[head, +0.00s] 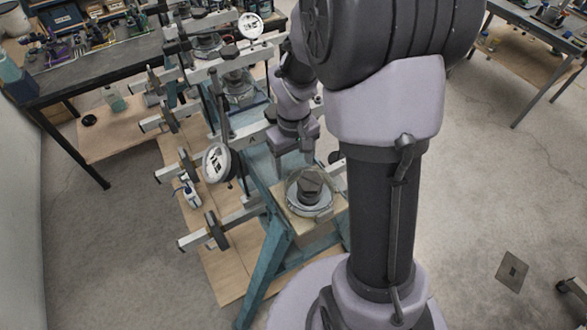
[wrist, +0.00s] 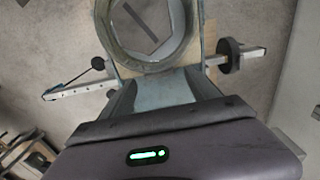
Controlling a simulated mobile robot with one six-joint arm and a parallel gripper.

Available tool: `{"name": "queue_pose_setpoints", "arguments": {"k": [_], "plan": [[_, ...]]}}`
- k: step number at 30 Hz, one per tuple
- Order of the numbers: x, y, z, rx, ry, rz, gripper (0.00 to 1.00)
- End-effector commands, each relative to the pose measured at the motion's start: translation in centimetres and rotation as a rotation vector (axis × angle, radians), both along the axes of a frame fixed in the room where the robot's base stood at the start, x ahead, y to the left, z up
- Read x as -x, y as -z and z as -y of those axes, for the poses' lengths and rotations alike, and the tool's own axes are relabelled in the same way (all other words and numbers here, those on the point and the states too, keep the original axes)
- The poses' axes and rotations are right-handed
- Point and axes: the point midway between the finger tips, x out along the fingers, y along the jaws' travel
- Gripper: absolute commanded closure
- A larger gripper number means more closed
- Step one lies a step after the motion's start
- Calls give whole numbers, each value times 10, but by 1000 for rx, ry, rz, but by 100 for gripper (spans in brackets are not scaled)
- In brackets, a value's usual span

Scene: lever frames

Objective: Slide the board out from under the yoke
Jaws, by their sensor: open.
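A pale board (head: 331,229) lies on the nearest teal frame (head: 266,262), under a round clear cell (head: 293,203) with a dark block in it. In the wrist view a pale strip, likely the same board (wrist: 210,38), shows beside the grey ring (wrist: 115,48). I cannot clearly make out the yoke; my arm hides part of this area. My gripper (head: 292,148) is above and behind the cell in the head view, apart from the board. It is open and holds nothing that I can see; its fingertips are not clear in either view.
White lever beams with dark weights (head: 216,231) stick out to the left. Plywood (head: 236,282) lies low under the frames. A cluttered bench (head: 90,72) is at the left; the floor at the right is mostly open.

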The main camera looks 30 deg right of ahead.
Motion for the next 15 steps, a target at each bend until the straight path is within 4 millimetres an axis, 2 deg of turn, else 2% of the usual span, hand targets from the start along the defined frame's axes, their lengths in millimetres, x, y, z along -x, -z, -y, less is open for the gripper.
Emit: {"name": "queue_pose_setpoints", "arguments": {"k": [3, 6, 15], "plan": [[0, 17, 0, 0, 0, -3, 31], [0, 26, 0, 0, 0, -2, 31], [0, 30, 0, 0, 0, 0, 31]]}}
